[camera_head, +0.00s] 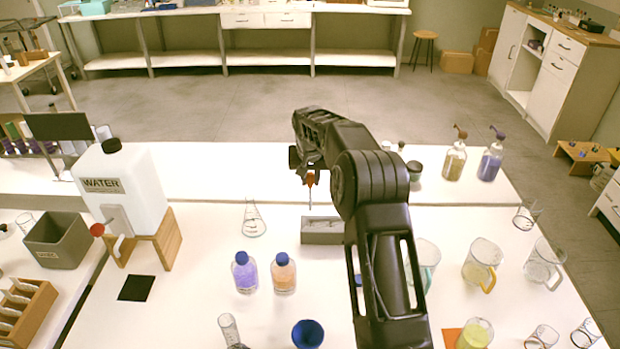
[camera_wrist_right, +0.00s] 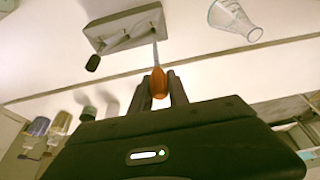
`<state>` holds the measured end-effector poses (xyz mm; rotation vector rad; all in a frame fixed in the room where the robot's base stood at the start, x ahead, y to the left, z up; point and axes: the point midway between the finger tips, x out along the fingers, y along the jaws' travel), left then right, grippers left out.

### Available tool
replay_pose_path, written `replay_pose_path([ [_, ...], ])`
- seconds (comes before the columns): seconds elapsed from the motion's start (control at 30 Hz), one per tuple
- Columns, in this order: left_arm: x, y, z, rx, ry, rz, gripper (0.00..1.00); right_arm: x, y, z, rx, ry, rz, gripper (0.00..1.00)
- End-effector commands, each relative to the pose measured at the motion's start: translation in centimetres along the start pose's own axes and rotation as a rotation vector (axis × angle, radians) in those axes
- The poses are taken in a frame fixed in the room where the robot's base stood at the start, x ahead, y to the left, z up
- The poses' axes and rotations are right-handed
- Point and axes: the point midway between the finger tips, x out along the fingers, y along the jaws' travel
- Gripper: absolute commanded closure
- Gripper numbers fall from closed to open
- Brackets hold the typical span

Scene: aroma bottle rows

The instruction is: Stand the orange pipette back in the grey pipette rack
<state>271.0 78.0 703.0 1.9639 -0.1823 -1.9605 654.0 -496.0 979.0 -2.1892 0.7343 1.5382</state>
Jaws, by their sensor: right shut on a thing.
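The orange pipette (camera_head: 310,180) hangs roughly upright below my right gripper (camera_head: 308,172), which is shut on it. It also shows in the right wrist view (camera_wrist_right: 158,82), with its orange bulb between the fingers (camera_wrist_right: 165,88) and its thin pale stem pointing towards the rack. The grey pipette rack (camera_head: 322,236) stands on the white table, just below and right of the pipette in the head view. In the wrist view the rack (camera_wrist_right: 122,28) is near the stem's tip. I cannot tell whether the tip touches it. My left gripper is not in view.
A glass flask (camera_head: 254,222) stands left of the rack. Purple (camera_head: 244,274) and orange (camera_head: 284,276) capped bottles stand in front. Beakers (camera_head: 481,264) fill the right side. A water tank (camera_head: 122,185) on a wooden stand is at left. The table between tank and flask is clear.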

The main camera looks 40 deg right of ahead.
Motion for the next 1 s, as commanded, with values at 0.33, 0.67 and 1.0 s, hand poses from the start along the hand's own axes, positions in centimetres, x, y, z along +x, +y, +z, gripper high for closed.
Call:
replay_pose_path([
  [0.33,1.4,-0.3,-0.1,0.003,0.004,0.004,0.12,1.9,0.0,0.7,0.000,0.000,0.000,0.89],
  [0.67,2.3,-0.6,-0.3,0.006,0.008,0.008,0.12,3.4,0.0,1.2,0.000,0.000,0.000,0.89],
  [1.0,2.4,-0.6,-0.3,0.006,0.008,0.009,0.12,3.6,0.0,1.3,0.000,0.000,0.000,0.89],
])
